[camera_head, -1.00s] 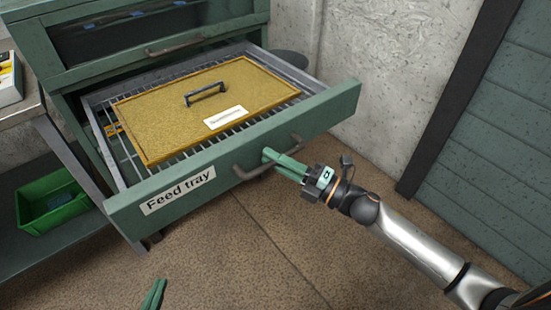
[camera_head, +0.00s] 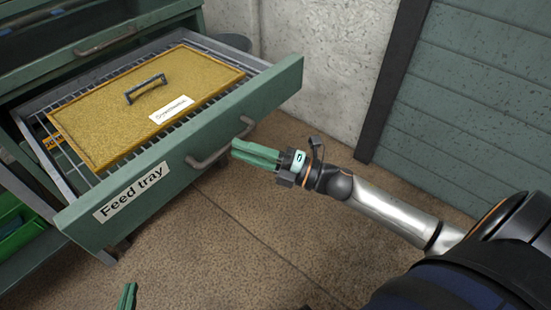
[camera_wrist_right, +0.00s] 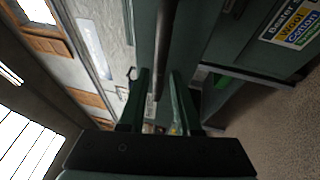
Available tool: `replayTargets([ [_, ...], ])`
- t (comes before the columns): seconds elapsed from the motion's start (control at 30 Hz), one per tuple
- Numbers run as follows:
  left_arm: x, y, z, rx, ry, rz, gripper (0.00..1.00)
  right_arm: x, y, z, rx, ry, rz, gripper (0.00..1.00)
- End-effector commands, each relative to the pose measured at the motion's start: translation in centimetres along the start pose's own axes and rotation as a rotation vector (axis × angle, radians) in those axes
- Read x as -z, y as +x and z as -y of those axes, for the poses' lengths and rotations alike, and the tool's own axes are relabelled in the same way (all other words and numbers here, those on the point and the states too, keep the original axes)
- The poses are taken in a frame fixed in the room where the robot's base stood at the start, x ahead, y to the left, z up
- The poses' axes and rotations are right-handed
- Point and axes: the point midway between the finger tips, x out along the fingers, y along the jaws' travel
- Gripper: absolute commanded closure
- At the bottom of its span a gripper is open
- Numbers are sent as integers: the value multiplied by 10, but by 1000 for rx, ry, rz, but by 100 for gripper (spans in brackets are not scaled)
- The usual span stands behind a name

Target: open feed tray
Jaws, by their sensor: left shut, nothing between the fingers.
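The feed tray (camera_head: 268,98) is a green drawer with a "Feed tray" label (camera_head: 131,193), pulled well out of the cabinet. A yellow board (camera_head: 95,130) with a dark handle lies on its wire rack. The drawer's bar handle (camera_head: 207,160) is on the front; a dark bar also shows between and beyond the fingers in the right wrist view (camera_wrist_right: 163,45). My right gripper (camera_head: 236,152) is open, its fingertips just in front of the handle and apparently apart from it. My left gripper (camera_head: 128,290) is shut and empty at the bottom edge, mostly out of view.
A closed upper drawer (camera_head: 95,42) sits above the tray. A green bin (camera_head: 18,225) is on a low shelf at left. A concrete wall (camera_head: 310,60) and green panelling (camera_head: 470,110) stand behind and to the right. Brown floor (camera_head: 250,240) in front is clear.

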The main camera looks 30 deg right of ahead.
Motion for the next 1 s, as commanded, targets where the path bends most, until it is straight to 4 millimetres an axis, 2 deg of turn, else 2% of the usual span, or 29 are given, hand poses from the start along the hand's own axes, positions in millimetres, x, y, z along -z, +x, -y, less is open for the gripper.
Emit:
replayTargets([
  [0.03, 0, 0, 0, 0, 0, 2, 100, 1, -12, 1, 4, 2, 1, 68],
  [0.2, -2, 0, 0, -2, -4, 12, 100, 1, -44, 1, 4, 2, 0, 68],
  [0.43, -11, -1, -1, -5, -10, 47, 100, 0, -76, 0, 1, 1, 0, 68],
  [0.6, -17, -2, -2, -6, -14, 65, 100, 0, -85, 0, 0, 0, -1, 68],
  [1.0, -21, -1, -4, -7, -19, 76, 100, 0, -86, 0, 0, -1, -1, 68],
])
